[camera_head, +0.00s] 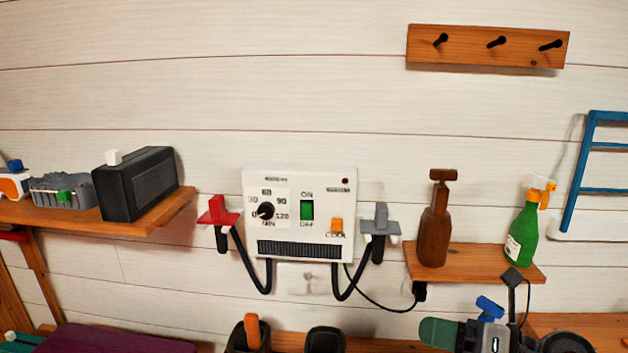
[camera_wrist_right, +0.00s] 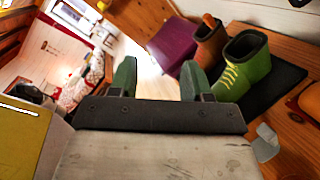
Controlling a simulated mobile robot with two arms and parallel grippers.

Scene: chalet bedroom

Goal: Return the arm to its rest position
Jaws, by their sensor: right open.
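My right gripper (camera_head: 440,333) shows at the bottom right of the head view, below the right wooden shelf. One green fingertip points left there; the other finger is not clear. In the right wrist view the two green fingers of my right gripper (camera_wrist_right: 159,80) stand well apart with nothing between them. The gripper is open and empty. My left gripper is not in view.
A white control box (camera_head: 300,180) with red and grey side clips hangs on the wall. The right shelf (camera_head: 475,262) holds a brown bottle (camera_head: 434,230) and a green spray bottle (camera_head: 523,235). The left shelf (camera_head: 150,222) holds a black box (camera_head: 135,185). A blue rack (camera_head: 577,175) is at right.

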